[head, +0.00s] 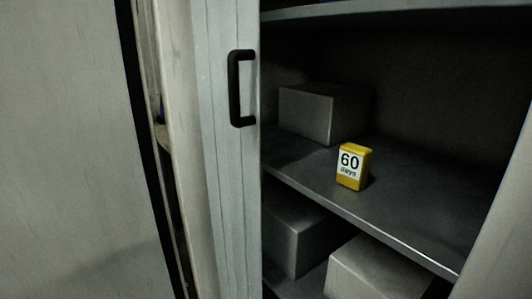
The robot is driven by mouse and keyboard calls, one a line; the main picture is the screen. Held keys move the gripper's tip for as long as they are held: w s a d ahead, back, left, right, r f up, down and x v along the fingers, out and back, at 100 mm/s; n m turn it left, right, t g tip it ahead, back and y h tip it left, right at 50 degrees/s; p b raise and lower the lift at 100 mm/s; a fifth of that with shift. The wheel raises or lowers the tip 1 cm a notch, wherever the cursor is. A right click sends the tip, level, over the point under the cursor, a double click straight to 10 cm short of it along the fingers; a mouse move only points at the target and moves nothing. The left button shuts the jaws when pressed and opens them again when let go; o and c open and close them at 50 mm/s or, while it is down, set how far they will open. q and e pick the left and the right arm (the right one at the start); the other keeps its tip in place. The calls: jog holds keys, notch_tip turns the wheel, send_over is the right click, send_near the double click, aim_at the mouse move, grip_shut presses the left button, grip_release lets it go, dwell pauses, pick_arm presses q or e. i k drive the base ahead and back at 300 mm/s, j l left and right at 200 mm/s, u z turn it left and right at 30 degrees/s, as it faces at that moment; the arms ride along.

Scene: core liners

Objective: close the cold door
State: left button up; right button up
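The cold door (221,190) is a pale panel with vertical grooves, seen at a steep angle left of the middle. A black bar handle (236,90) is fixed near its right edge. The door stands open, and the shelves inside the cabinet show to its right. I cannot tell its exact opening angle, and its hinge side is not clear. Neither of my grippers is in view, and nothing touches the handle.
A grey shelf (420,205) holds a grey box (305,114) and a yellow block (353,167) marked "60 days". More boxes (375,272) sit below. A pale side panel (505,225) bounds the right. A large pale panel (65,150) fills the left, beside a narrow dark gap.

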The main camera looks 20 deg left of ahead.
aim_at(85, 214)
jog(key=k+j, duration=0.1)
jog(key=j, duration=0.3)
jog(key=k+j, duration=0.15)
jog(key=j, duration=0.25)
jog(key=k+j+u, duration=0.1)
jog(key=j, duration=0.25)
jog(key=k+j, duration=0.15)
jog(key=j, duration=0.25)
